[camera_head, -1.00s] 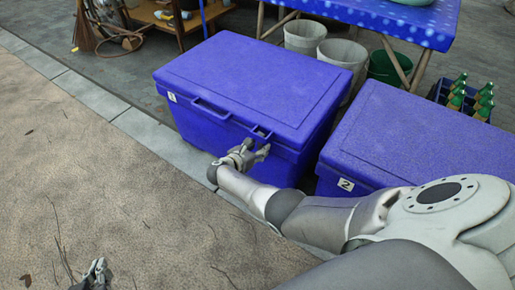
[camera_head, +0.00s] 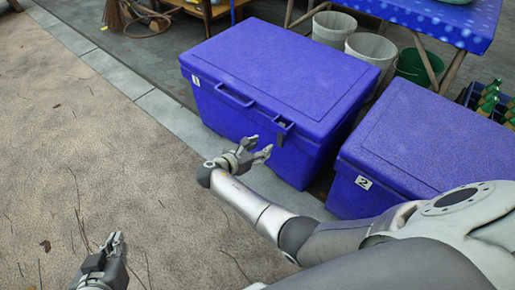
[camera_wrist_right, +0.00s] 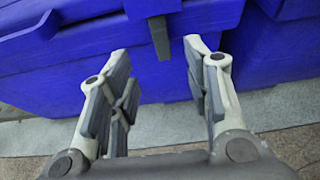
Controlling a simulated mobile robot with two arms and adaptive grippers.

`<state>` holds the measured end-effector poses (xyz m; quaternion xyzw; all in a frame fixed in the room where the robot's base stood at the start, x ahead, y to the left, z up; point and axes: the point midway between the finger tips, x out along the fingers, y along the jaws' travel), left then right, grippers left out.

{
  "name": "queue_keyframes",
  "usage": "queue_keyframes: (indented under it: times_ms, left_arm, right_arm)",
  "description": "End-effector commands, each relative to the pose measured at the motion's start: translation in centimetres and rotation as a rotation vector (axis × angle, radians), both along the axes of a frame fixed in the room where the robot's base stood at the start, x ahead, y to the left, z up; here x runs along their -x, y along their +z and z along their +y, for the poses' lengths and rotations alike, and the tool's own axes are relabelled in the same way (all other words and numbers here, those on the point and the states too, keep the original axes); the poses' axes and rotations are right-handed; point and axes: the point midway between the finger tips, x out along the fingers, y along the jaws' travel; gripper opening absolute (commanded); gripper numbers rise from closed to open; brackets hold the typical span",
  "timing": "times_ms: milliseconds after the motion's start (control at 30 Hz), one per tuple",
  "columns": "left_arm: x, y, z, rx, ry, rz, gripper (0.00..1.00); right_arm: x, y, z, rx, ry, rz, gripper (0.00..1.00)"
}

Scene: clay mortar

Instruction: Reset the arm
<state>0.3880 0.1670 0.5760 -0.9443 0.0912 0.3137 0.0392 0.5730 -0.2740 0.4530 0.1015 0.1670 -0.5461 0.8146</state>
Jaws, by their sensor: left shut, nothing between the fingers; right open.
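My right gripper (camera_head: 258,150) is open and empty in front of the blue cooler box marked 1 (camera_head: 285,60), apart from its front wall near the latch. In the right wrist view my right gripper (camera_wrist_right: 160,75) shows its two fingers spread, with the blue box's front wall (camera_wrist_right: 60,70) beyond and a dark latch strap (camera_wrist_right: 159,38) hanging between them. The box's lid is down. My left gripper (camera_head: 115,241) is shut and empty at the lower left, over the brown ground.
A second blue box marked 2 (camera_head: 430,140) stands to the right, close to my right arm. Behind are white buckets (camera_head: 333,28), a green bucket (camera_head: 418,66), a table with a blue cloth (camera_head: 430,20) and green bottles (camera_head: 488,100). The sandy ground (camera_head: 90,150) at left is largely clear.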

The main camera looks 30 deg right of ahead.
Motion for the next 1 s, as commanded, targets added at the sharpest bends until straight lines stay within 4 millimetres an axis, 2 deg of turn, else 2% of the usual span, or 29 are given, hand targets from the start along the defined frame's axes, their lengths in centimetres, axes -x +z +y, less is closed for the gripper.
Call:
queue_keyframes:
  times_ms: [133,667,833,1000]
  left_arm:
    - [0.0,0.0,0.0,0.0,0.0,0.0,0.0]
    - [0.0,0.0,0.0,0.0,0.0,0.0,0.0]
    - [0.0,0.0,0.0,0.0,0.0,0.0,0.0]
    - [0.0,0.0,0.0,0.0,0.0,0.0,0.0]
  right_arm:
    - [0.2,0.2,0.5,0.001,-0.001,0.001,0.45]
    - [0.3,0.1,0.5,-0.009,-0.003,-0.006,0.45]
    - [2.0,-1.7,0.8,-0.16,-0.045,-0.104,0.45]
    - [5.0,-4.1,2.0,-0.486,-0.162,-0.328,0.45]
